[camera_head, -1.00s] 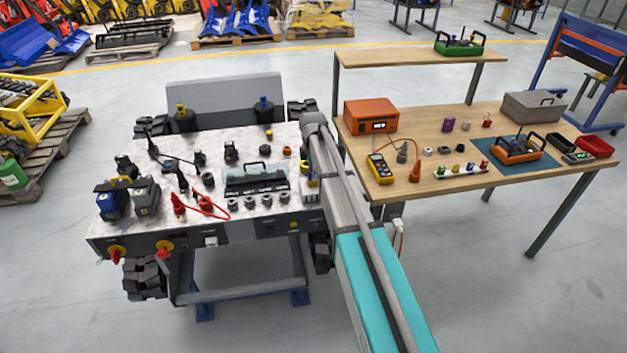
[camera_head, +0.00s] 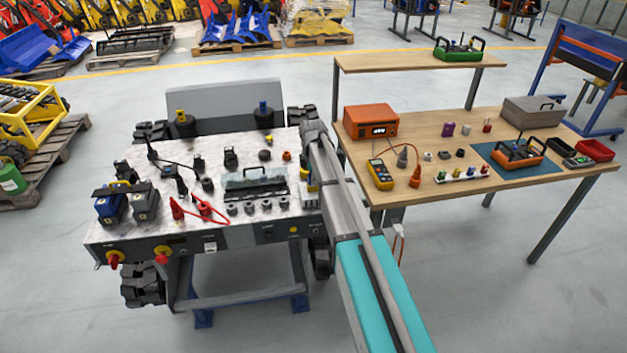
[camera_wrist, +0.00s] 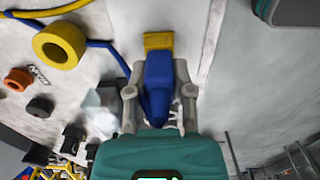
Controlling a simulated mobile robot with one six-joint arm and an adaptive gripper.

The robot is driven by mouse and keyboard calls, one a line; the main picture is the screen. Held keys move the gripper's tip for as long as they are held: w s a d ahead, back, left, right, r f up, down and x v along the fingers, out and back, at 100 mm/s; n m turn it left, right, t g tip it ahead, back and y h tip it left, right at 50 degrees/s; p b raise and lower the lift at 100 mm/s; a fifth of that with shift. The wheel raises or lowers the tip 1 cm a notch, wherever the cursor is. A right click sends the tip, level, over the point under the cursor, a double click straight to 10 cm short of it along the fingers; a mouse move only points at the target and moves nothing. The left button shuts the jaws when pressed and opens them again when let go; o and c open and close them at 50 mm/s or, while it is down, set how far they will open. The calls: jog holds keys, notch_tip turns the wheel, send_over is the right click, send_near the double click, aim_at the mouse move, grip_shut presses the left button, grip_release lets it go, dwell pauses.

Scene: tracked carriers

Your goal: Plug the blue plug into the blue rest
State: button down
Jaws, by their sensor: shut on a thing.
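The blue plug (camera_wrist: 158,76) is between the two grey fingers of my gripper (camera_wrist: 158,92) in the wrist view. The gripper is shut on it. A yellow block (camera_wrist: 158,41) is at the plug's far end; I cannot tell whether it is part of the plug or only touches it. A blue cable (camera_wrist: 110,46) runs off to the left. In the head view my arm hides most of the gripper at the right end of the grey carrier top (camera_head: 140,226). I cannot make out the blue rest for certain.
A yellow ring (camera_wrist: 60,45), an orange knob (camera_wrist: 18,79) and a dark cap (camera_wrist: 40,106) lie left of the plug. A black handled panel (camera_head: 256,188) and red leads (camera_head: 205,208) are on the carrier. A wooden table (camera_head: 440,195) with tools stands close at the right.

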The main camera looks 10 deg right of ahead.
jog(key=shift+r, duration=0.15)
jog(key=shift+r+p, duration=0.3)
jog(key=shift+p, duration=0.2)
jog(key=shift+r+p, duration=1.05)
jog(key=shift+r, duration=0.05)
jog(key=shift+r+p, duration=1.6)
jog(key=c, duration=1.1)
grip_release()
grip_shut()
